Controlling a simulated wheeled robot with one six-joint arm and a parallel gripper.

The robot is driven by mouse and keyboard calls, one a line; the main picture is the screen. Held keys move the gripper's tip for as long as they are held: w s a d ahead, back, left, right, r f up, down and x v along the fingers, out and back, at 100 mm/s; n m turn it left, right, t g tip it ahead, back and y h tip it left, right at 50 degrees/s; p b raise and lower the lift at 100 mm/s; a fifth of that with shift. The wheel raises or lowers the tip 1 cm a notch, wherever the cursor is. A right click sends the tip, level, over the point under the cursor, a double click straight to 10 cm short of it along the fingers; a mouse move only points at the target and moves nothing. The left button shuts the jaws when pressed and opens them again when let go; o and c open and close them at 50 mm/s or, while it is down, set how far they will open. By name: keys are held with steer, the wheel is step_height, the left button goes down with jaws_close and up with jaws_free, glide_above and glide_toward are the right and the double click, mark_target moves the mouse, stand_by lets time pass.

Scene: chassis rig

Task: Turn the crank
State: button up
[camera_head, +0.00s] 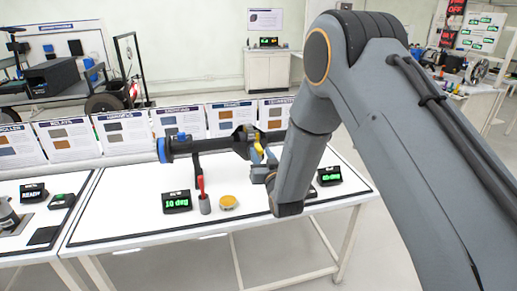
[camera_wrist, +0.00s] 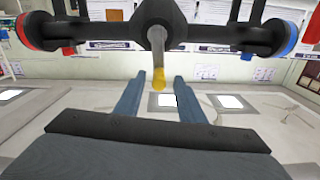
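The black axle rig (camera_head: 205,146) stands over the white table in the head view, with a blue ring at its left end. In the wrist view the axle (camera_wrist: 215,38) runs across the top, with a red end at left and a blue end at right. A grey crank arm (camera_wrist: 157,45) extends from its middle to a yellow handle (camera_wrist: 159,78). My gripper (camera_wrist: 158,84) is open, and the handle appears between its two fingers with gaps on both sides. Whether it is deep between them I cannot tell. In the head view my gripper (camera_head: 262,170) is partly hidden by my arm.
On the table (camera_head: 120,215) stand a display reading "10 deg" (camera_head: 177,202), a red-handled tool in a grey cup (camera_head: 204,200) and a yellow round item (camera_head: 228,202). Another green display (camera_head: 329,176) stands at right. Information panels (camera_head: 123,133) line the back edge.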

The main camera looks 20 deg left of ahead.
steer(key=shift+x, duration=1.35)
